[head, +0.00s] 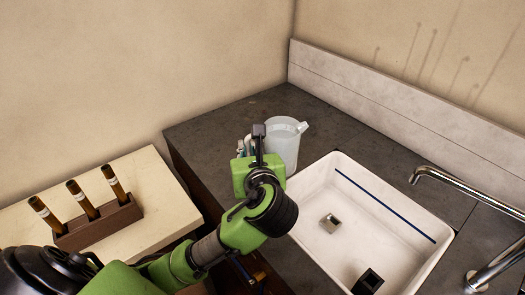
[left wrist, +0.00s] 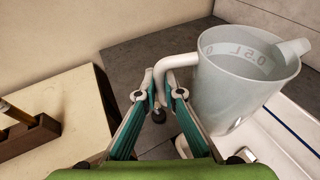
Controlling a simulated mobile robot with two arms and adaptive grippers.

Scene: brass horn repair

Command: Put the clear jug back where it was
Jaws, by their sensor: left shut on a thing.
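The clear jug (head: 284,148) is upright over the dark counter (head: 225,128), beside the back left corner of the sink. It also shows in the left wrist view (left wrist: 240,95), with a "0.5 L" mark, its spout to the right and its handle (left wrist: 163,75) to the left. My left gripper (left wrist: 161,92) is shut on the handle. In the head view the left gripper (head: 247,147) is left of the jug, and my wrist hides part of its lower body. I cannot tell whether the jug's base touches the counter. My right gripper is not in view.
A white sink (head: 337,158) lies right of the jug, with a metal piece (head: 330,223) and a dark block (head: 369,282) in it. A chrome tap (head: 455,187) stands at right. A brown rack (head: 98,226) with three sticks stands on the cream table (head: 150,170).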

